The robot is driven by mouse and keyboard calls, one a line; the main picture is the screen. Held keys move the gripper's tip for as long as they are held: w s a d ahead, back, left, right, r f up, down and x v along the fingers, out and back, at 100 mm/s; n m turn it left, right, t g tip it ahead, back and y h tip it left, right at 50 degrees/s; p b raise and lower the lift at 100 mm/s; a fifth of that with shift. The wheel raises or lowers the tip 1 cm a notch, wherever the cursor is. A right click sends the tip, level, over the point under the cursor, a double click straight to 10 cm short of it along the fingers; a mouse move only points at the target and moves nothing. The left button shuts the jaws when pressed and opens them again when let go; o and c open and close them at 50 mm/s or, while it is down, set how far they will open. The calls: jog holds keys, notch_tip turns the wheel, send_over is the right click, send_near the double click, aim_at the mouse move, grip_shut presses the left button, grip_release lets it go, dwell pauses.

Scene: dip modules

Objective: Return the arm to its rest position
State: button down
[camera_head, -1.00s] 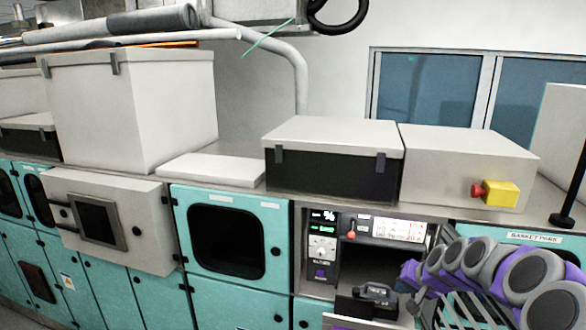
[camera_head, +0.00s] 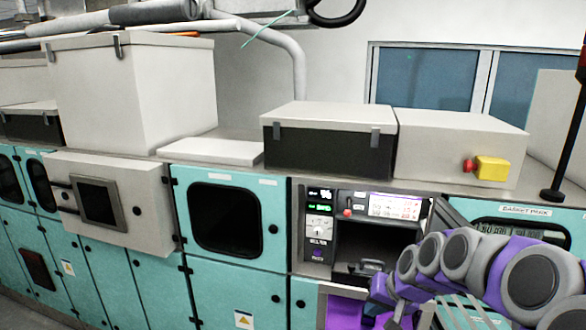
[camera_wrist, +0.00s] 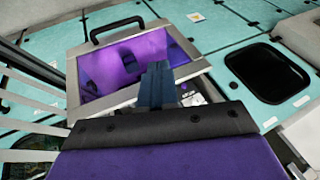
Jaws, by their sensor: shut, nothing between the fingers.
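My purple and grey arm (camera_head: 475,268) reaches in from the lower right of the head view, in front of the open bay of a teal cabinet. My gripper (camera_wrist: 156,72) shows in the wrist view with its dark blue fingers together and nothing between them. The fingers overlap the near edge of an open door (camera_wrist: 75,78) with a purple-tinted window and a black handle (camera_wrist: 124,28). I cannot tell whether they touch it. The door's purple window also shows low in the head view (camera_head: 345,312). My fingertips are not clear there.
The open bay (camera_head: 375,245) has a lit control panel (camera_head: 320,225) on its left. A counter above carries a black-fronted box (camera_head: 325,155) and a box with a red and yellow button (camera_head: 485,168). A basket park opening (camera_head: 520,228) lies behind my arm. A black post (camera_head: 570,150) stands at right.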

jog(key=s+a+f+n+g+h+b, duration=0.1)
jog(key=s+f+g+b, duration=0.1)
jog(key=s+f+b, duration=0.4)
jog(key=s+a+f+g+h+b, duration=0.1)
jog(key=s+f+b, duration=0.5)
jog(key=s, duration=1.1)
jog(key=s+a+f+n+g+h+b, duration=0.1)
jog(key=s+f+g+b, duration=0.2)
jog(key=s+f+b, duration=0.4)
jog(key=s+f, duration=0.2)
jog(key=s, duration=0.3)
jog(key=shift+s+a+f+n, duration=0.25)
jog(key=shift+a+f+n, duration=0.05)
jog(key=shift+a+f, duration=0.05)
jog(key=shift+a, duration=0.1)
